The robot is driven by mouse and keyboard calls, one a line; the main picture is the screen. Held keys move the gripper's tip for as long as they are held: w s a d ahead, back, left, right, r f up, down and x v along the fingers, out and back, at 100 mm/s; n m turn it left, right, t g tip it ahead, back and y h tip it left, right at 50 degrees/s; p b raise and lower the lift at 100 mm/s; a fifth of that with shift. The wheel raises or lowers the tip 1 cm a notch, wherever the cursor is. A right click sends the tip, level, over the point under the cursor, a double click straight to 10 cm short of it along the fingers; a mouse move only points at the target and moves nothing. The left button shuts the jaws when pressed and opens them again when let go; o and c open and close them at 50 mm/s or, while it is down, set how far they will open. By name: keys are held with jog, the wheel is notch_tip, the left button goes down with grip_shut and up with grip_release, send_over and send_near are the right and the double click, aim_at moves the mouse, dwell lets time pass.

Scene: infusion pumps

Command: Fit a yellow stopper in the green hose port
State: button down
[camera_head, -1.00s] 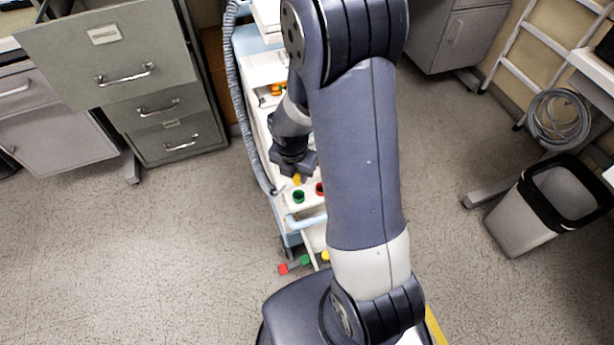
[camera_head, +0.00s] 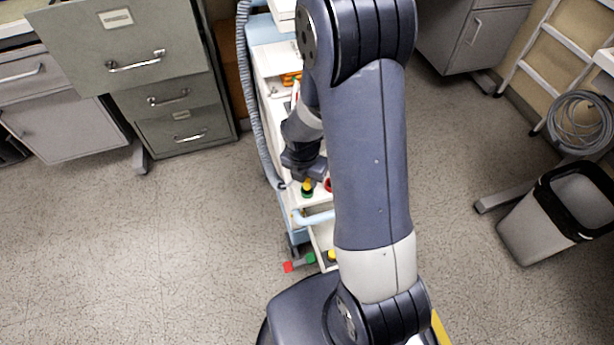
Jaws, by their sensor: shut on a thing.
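My gripper (camera_head: 306,177) is shut on a yellow stopper (camera_head: 308,184), held over the white top of the cart and partly hidden by the jaws. The green hose port (camera_head: 307,194) is a small green ring on the near end of the cart top. The stopper's lower end overlaps the port in the picture. I cannot tell whether it is inside the port or just above it. A red port (camera_head: 328,185) is just to the right, partly hidden by my arm.
The white and pale blue cart has a handle (camera_head: 318,218) at its near end. Red (camera_head: 288,267), green (camera_head: 310,258) and yellow (camera_head: 332,255) pieces show low at its front. A grey hose (camera_head: 251,95) runs down its left side. Open floor lies left; a bin (camera_head: 556,215) stands right.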

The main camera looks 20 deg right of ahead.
jog(key=shift+f+b, duration=1)
jog(key=shift+f, duration=0.55)
jog(key=shift+s+f, duration=0.2)
jog(key=shift+f, duration=0.15)
jog(key=c, duration=1.1)
grip_release()
jog(key=shift+s+f+b, duration=0.1)
jog(key=shift+b, duration=0.2)
jog(key=shift+o, duration=0.2)
notch_tip(320, 180, up, 12)
jog(key=a+p, duration=0.1)
jog(key=p, duration=0.2)
jog(key=shift+a, duration=0.15)
jog(key=shift+s+f, duration=0.1)
